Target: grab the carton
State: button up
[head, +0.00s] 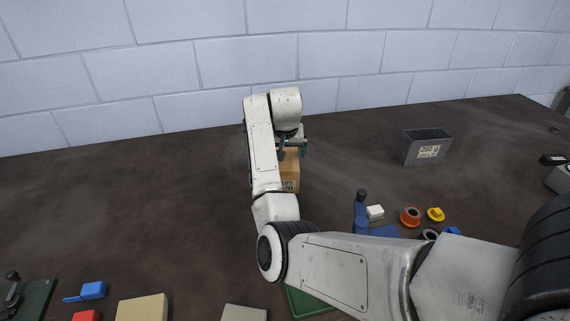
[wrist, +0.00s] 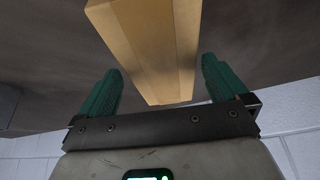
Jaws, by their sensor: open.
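The carton (head: 290,170) is a tan cardboard box with a printed label, standing on the dark table near the middle of the head view, partly hidden by my arm. My gripper (head: 293,150) is over the carton's upper part. In the wrist view the carton (wrist: 157,45) reaches down from the top edge to between the two green fingers of my gripper (wrist: 160,88). The fingers are open, with a gap visible on each side of the carton.
A grey metal bin (head: 425,147) with a label stands at the right. An orange ring (head: 411,216), a yellow part (head: 436,214), a white block (head: 375,212) and a blue part (head: 361,212) lie at front right. A block wall stands behind.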

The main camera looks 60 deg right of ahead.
jog(key=shift+p+x, duration=0.3)
jog(key=shift+x, duration=2.4)
jog(key=shift+w+d+r, duration=0.1)
jog(key=shift+w+d, duration=0.05)
jog(key=shift+d, duration=0.05)
jog(key=shift+r, duration=0.1)
jog(key=c, duration=1)
